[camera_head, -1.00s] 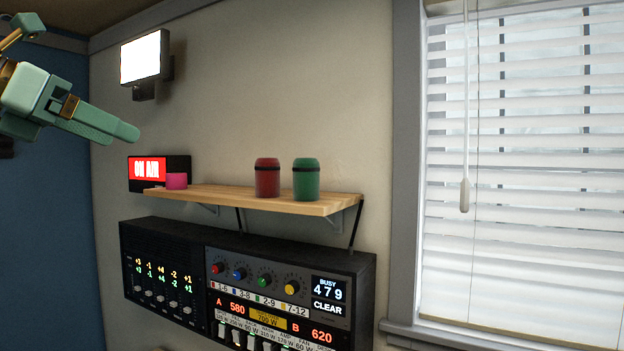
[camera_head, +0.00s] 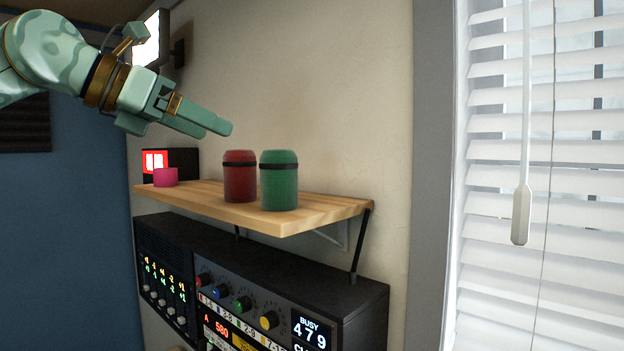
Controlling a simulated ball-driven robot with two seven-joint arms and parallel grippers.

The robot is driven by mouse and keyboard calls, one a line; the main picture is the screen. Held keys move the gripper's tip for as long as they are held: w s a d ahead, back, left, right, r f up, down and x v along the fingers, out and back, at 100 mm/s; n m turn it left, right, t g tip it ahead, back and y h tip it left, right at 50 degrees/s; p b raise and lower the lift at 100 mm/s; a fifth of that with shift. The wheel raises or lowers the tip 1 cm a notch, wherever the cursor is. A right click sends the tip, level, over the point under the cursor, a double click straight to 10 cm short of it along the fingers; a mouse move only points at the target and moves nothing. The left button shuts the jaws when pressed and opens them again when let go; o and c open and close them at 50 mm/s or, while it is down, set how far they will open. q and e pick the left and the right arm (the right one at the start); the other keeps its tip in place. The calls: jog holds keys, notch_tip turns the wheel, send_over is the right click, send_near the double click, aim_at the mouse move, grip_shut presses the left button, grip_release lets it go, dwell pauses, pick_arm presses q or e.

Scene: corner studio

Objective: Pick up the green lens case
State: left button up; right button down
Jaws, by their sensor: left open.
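The green lens case (camera_head: 279,182) stands upright near the right end of the wooden shelf (camera_head: 318,211). It is a cylinder with a black band near its top. A similar red case (camera_head: 240,178) stands just to its left, very close to it. My left gripper (camera_head: 222,128) reaches in from the upper left, its fingers pointing right and slightly down. It is open and empty, and appears above and to the left of the green case in the picture. My right gripper is not in view.
A pink cup-like object (camera_head: 165,177) sits at the shelf's left end, before a lit red sign (camera_head: 155,161). A black mixer unit (camera_head: 262,290) is below the shelf. A wall lamp (camera_head: 147,42) is behind my left arm. Window blinds (camera_head: 580,180) are at right.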

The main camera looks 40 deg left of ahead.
aim_at(263, 153)
pick_arm(q)
jog(key=p+x, duration=0.2)
jog(key=x, duration=0.8)
jog(key=shift+w+d+f, duration=0.1)
jog(key=shift+w, duration=0.25)
jog(key=shift+w+d, duration=0.1)
jog(key=shift+w, duration=0.05)
jog(key=p+x, duration=0.1)
jog(key=x, duration=0.1)
jog(key=p+x, duration=0.1)
jog(key=x, duration=0.1)
jog(key=shift+w+d, duration=0.1)
jog(key=shift+d, duration=0.3)
jog(key=shift+w+f, duration=0.15)
jog(key=shift+w, duration=0.1)
jog(key=shift+s, duration=0.1)
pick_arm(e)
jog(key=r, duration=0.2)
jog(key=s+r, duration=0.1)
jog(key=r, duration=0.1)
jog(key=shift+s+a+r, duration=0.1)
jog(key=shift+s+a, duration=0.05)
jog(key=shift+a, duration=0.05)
pick_arm(q)
jog(key=shift+s, duration=0.1)
jog(key=c, duration=1.3)
